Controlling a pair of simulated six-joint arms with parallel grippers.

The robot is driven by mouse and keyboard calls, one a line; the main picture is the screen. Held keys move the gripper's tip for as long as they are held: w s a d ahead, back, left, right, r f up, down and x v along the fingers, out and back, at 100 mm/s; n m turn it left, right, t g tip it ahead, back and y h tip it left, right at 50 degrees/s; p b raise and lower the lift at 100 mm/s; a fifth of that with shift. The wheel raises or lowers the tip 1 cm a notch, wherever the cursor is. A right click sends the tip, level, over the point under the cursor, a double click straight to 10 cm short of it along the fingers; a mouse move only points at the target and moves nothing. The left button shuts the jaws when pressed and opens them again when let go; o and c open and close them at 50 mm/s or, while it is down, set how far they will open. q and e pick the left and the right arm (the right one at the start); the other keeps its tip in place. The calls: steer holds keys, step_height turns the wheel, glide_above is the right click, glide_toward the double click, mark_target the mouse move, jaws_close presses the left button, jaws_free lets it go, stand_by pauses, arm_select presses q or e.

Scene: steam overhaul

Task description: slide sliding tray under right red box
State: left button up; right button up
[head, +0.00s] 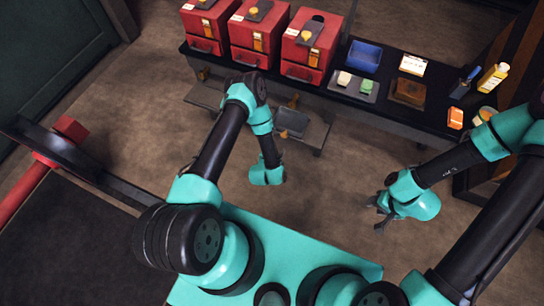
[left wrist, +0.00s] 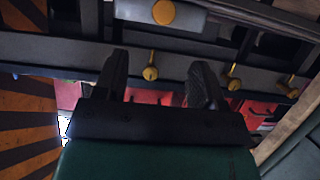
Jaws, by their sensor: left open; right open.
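The right red box (head: 303,52) stands on the black bench, the rightmost of three red boxes. A grey tray (head: 292,122), which looks like the sliding tray, sits on a low rail in front of the bench, below the right red box. My left gripper (head: 267,177) hangs in front of the rail, apart from the tray; its fingers are hidden in the head view. In the left wrist view my left gripper (left wrist: 160,82) has its fingers spread with nothing between them. My right gripper (head: 379,212) is open and empty over the floor at right.
The low rail (head: 318,139) runs along the bench front. The other red boxes (head: 257,40) (head: 206,28) stand to the left. A blue bin (head: 365,55) and a yellow bottle (head: 492,79) are farther right. Floor between my grippers is clear.

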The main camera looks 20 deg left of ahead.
arm_select(q)
steer(key=shift+v, duration=2.4)
steer(key=shift+w, duration=0.1)
steer(key=s+r+n+g+h, duration=0.1)
steer(key=s+r+g, duration=0.5)
steer(key=r, duration=0.3)
steer(key=s+a+r+n+g+h, duration=0.1)
steer(key=s+r+g+h, duration=0.1)
steer(key=s+r+g, duration=0.4)
step_height(320, 180, up, 4)
steer(key=shift+s+f+g+h, duration=0.1)
steer(key=shift+s+g+h, duration=0.05)
steer(key=shift+g+h, duration=0.2)
steer(key=shift+o, duration=0.4)
steer(key=shift+a, duration=0.1)
stand_by(1.5)
